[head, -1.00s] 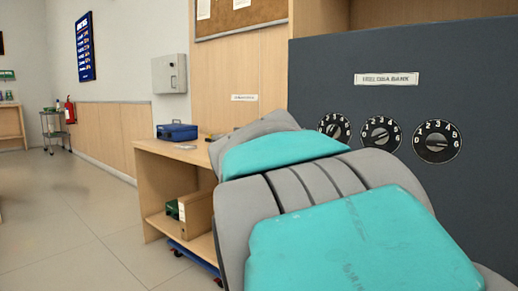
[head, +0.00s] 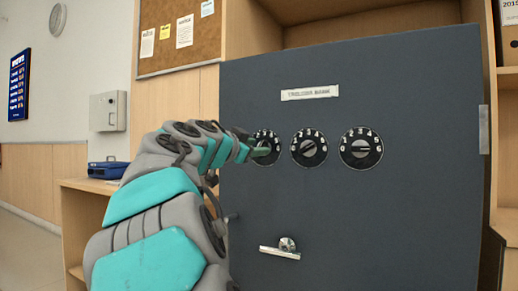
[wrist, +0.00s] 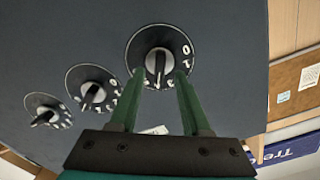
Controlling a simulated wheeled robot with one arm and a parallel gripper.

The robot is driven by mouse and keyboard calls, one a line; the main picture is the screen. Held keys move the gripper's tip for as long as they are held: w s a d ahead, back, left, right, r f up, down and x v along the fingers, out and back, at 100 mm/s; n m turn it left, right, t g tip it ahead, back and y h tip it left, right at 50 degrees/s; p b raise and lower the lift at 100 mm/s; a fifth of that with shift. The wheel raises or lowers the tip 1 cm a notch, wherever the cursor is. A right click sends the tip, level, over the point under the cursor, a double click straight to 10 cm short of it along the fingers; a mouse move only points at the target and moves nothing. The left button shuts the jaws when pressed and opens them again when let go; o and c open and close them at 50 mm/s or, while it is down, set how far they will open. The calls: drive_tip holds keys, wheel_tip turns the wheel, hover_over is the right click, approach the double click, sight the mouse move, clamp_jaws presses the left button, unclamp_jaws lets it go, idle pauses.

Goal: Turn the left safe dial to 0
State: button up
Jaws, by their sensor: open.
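The left safe dial (head: 266,135) is black with white numbers, on the dark grey safe door (head: 350,215). My gripper (head: 262,151) is in front of it and partly covers it in the head view. In the wrist view the same dial (wrist: 142,42) is the nearest one, and its knob stands about upright in the picture. My gripper (wrist: 160,78) is open there, with one green fingertip on each side of the knob's lower end. I cannot tell whether the fingers touch the knob, or which number it points to.
The middle dial (head: 309,147) and right dial (head: 361,148) sit in a row beside it. A silver handle (head: 284,248) sticks out lower on the door. A label (head: 309,92) is above the dials. A blue box (head: 108,168) lies on the counter at left.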

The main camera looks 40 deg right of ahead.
drive_tip(key=shift+x, duration=1.1)
drive_tip(key=shift+f, duration=0.1)
clamp_jaws()
